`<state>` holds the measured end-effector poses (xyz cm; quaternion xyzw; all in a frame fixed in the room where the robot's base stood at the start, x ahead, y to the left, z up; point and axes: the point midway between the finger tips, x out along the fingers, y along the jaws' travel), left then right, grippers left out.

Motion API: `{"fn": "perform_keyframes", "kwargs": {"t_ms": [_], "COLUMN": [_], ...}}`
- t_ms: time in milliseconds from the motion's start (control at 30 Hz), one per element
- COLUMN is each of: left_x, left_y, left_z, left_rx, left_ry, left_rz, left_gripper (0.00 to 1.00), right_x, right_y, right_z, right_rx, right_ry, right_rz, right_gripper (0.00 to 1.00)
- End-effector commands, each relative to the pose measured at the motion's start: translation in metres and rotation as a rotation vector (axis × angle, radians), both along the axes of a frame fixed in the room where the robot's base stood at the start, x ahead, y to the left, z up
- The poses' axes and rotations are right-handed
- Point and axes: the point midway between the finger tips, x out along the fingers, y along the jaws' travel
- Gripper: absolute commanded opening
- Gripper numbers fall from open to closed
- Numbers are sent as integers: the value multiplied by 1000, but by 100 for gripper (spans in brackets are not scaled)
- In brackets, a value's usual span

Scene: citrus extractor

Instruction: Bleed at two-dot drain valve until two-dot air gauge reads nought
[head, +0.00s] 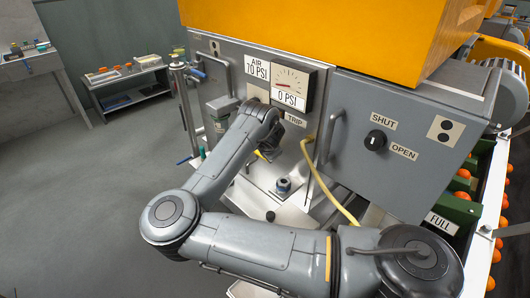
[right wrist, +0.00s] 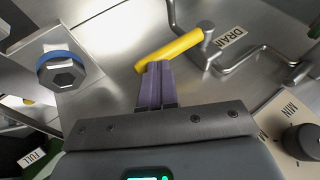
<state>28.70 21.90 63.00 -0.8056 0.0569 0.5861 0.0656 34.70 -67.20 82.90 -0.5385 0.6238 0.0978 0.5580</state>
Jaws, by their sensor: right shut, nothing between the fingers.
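The yellow drain valve lever (right wrist: 172,48) runs diagonally from a grey pivot, beside a DRAIN label (right wrist: 231,38), in the right wrist view. My right gripper (right wrist: 157,66) is shut and empty. Its purple fingertips are at the lever's lower edge near its free end; I cannot tell if they touch. In the head view my arm mostly hides this gripper and the valve. The air gauge (head: 291,80) has a white face, and its red needle lies at the left, low end.
A yellow hose (head: 318,175) hangs in front. A blue-collared hex fitting (right wrist: 62,70) is left of the fingers. Oranges (head: 463,173) lie at right. The floor at left is clear.

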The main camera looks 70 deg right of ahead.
Motion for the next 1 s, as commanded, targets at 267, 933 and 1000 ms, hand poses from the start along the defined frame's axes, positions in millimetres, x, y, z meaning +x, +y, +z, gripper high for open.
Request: {"fn": "perform_keyframes", "kwargs": {"t_ms": [267,933,1000], "left_x": [0,0,0], "left_y": [0,-3,-3], "left_z": [8,71,74], "left_rx": [1,-12,-11], "left_ry": [1,0,0], "left_rz": [-1,9,8], "left_gripper": [43,43,43], "right_x": [1,-11,-13], "right_y": [1,52,58], "right_z": [8,96,102], "right_rx": [0,-1,-1], "right_ry": [1,-1,-2], "right_rz": [2,7,6], "right_gripper": [0,0,0]}}
